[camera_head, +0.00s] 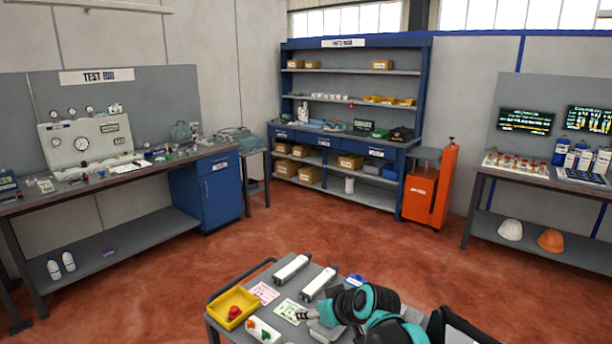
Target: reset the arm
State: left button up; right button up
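My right arm, teal and black, reaches in from the bottom right over a grey cart (222,326). Its gripper (302,315) points left, low over the cart top beside a green-printed sheet (289,309). The fingers are too small to tell whether they are open or shut, and I see nothing clearly held. My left gripper is not in view. Two long white units (292,268) and (318,284) lie on the cart. The arm hides the cart's right part.
On the cart are a yellow tray (222,302) with a red part (235,312), a pink-printed sheet (264,292) and a white block (262,332) with coloured parts. Benches stand left (120,178) and right (545,181), shelving (427,85) behind. The red floor (300,225) between is clear.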

jog(key=s+d+f+m+h, duration=0.2)
jog(key=s+d, duration=0.6)
jog(key=s, duration=0.4)
jog(key=s+d+f+m+h, duration=0.3)
jog(key=s+d+f, duration=0.2)
jog(key=s+d, duration=0.3)
jog(key=s, duration=0.4)
jog(key=shift+f+m+g+h, duration=0.15)
jog(key=shift+m+g+h, duration=0.15)
jog(key=shift+m+g, duration=0.1)
